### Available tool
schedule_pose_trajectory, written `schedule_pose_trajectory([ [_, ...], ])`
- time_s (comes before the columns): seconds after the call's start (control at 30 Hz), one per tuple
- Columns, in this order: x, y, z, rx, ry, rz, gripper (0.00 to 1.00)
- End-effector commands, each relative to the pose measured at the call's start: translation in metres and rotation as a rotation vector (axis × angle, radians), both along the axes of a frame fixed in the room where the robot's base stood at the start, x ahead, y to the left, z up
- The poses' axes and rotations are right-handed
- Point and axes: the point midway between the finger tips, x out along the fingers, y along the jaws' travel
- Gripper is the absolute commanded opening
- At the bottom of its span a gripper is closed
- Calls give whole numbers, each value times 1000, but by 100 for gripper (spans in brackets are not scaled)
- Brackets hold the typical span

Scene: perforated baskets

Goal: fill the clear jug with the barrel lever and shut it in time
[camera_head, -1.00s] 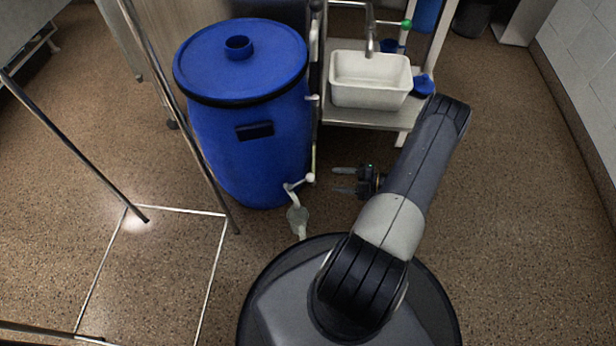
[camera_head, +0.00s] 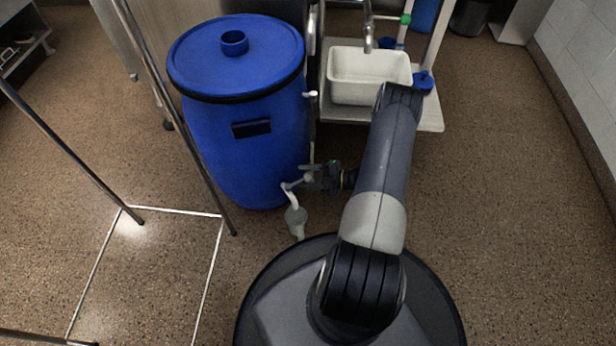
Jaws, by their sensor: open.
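The blue barrel (camera_head: 245,150) stands upright with its lid on. Its white tap and lever (camera_head: 291,187) stick out low on the front right side. The clear jug (camera_head: 297,218) is below the tap, small and partly hidden by my own base at its lower edge. I cannot tell whether any liquid is in it. My gripper (camera_head: 307,178) is open at the lever, its fingers pointing left and overlapping the lever's end. Whether the fingers touch it cannot be told.
A white basin (camera_head: 369,78) stands on a steel stand (camera_head: 428,118) behind my arm, under a metal faucet (camera_head: 368,35). A metal frame (camera_head: 172,120) with upright posts stands left of the barrel. The floor (camera_head: 510,230) on the right is clear.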

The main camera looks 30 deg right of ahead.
Motion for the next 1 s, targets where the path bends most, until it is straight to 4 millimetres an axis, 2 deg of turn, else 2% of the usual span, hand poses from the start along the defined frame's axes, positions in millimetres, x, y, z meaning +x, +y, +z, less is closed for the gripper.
schedule_pose_trajectory([
  [0.1, 0, 0, 0, 0, 0, 0, 49],
  [0.7, 0, 0, 0, -1, 1, 1, 0],
  [1.0, -2, 0, 0, 2, 1, -17, 0],
])
